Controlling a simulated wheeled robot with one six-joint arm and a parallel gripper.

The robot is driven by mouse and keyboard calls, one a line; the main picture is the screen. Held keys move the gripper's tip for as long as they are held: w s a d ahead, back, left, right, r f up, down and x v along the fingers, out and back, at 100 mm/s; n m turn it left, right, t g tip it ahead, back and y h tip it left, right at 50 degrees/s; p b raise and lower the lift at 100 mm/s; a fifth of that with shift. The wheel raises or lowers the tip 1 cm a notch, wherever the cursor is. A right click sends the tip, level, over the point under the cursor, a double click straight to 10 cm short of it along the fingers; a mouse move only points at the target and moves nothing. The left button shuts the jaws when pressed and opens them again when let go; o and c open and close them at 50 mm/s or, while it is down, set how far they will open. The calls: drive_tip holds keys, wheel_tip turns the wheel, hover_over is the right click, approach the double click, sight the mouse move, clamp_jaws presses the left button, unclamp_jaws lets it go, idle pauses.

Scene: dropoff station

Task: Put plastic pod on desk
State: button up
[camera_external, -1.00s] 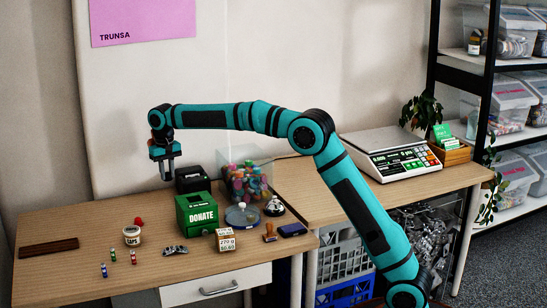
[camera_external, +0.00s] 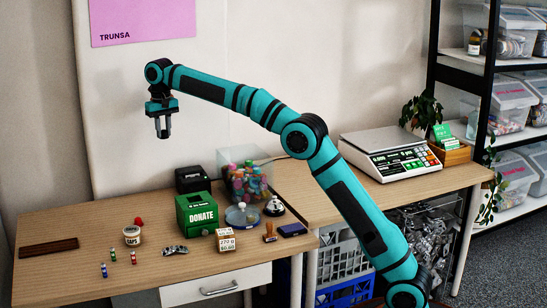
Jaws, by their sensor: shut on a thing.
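My gripper (camera_external: 162,130) hangs fingers-down in the air above the back of the wooden desk (camera_external: 80,225), in front of the wall board. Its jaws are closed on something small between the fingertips. I take this to be the plastic pod, but its shape and colour are too small to make out. The gripper is well clear of the desk top and of everything on it.
A green donate box (camera_external: 196,214), black device (camera_external: 192,180), clear bin of colourful pieces (camera_external: 246,182) and bell (camera_external: 274,208) fill the desk's right part. A caps tub (camera_external: 132,236), small vials (camera_external: 113,256) and brown strip (camera_external: 48,247) stand left. The left front is mostly bare.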

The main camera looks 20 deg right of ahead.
drive_tip(key=w+d+f+n, duration=0.1)
drive_tip(key=w+d+n, duration=0.15)
drive_tip(key=d, duration=1.35)
drive_tip(key=w+d+f+n, duration=0.1)
drive_tip(key=w+d, duration=0.3)
drive_tip(key=d, duration=1.3)
drive_tip(key=w+d+f+m, duration=0.45)
drive_tip(key=d+m, duration=0.25)
drive_tip(key=d, duration=0.5)
drive_tip(key=w+d+f+m, duration=0.3)
drive_tip(key=d+f+m, duration=0.3)
drive_tip(key=d, duration=0.7)
drive_tip(key=w+d+f+m, duration=0.45)
drive_tip(key=d+m, duration=0.25)
drive_tip(key=d, duration=0.5)
drive_tip(key=shift+s+f, duration=0.15)
drive_tip(key=shift+f, duration=2.55)
drive_tip(key=shift+s+f, duration=0.1)
drive_tip(key=shift+f, duration=2.6)
drive_tip(key=shift+f, duration=0.1)
drive_tip(key=o, duration=0.9)
drive_tip(key=shift+o, duration=0.2)
